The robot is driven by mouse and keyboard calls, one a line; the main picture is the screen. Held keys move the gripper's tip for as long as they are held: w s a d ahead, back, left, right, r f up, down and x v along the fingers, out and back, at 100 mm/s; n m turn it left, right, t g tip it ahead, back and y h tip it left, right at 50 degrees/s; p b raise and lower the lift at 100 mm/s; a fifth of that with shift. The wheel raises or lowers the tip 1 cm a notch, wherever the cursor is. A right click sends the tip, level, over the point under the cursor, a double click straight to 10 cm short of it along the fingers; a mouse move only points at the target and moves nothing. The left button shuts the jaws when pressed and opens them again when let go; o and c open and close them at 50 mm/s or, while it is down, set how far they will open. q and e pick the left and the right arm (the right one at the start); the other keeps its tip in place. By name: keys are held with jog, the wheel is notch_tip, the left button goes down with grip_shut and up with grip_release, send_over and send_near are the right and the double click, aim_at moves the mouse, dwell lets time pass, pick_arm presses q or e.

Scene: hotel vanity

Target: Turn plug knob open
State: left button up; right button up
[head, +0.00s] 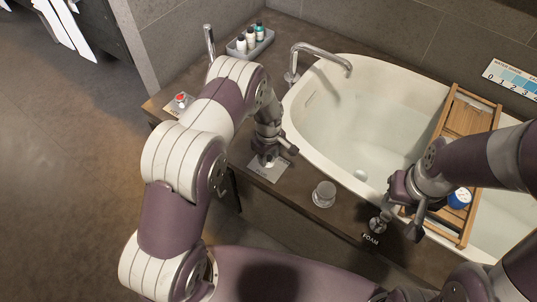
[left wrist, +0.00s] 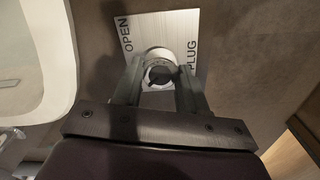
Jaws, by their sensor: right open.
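The plug knob (left wrist: 160,72) is a round knob with a dark middle. It stands on a square metal plate (left wrist: 178,25) marked OPEN and PLUG. My left gripper (left wrist: 160,80) has one finger on each side of the knob, close against it, and appears shut on it. In the head view my left gripper (head: 268,158) points down at the plate, and its fingers partly hide the knob. My right gripper (head: 400,222) is open and empty above the tub's front edge, close to a knob (head: 378,225) beside the FOAM label.
The white bathtub (head: 330,110) holds water and lies behind the plate. A faucet (head: 320,52) arches over it, and a wooden tray (head: 465,118) spans it. A round clear knob (head: 324,193) stands between my grippers. A bottle tray (head: 250,42) and a red-topped button (head: 181,98) are further back.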

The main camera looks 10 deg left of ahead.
aim_at(269, 157)
pick_arm(q)
jog(key=shift+m, duration=0.4)
jog(key=m, duration=0.7)
jog(key=shift+m, duration=0.3)
jog(key=m, duration=0.3)
jog(key=shift+m, duration=0.3)
jog(key=shift+w+m+p, duration=0.1)
jog(key=shift+m+p, duration=0.2)
jog(key=shift+m, duration=1.6)
jog(key=o, duration=1.1)
jog(key=shift+c, duration=0.2)
jog(key=shift+r, duration=0.15)
notch_tip(269, 157, up, 12)
jog(key=p, duration=0.1)
jog(key=shift+r, duration=0.25)
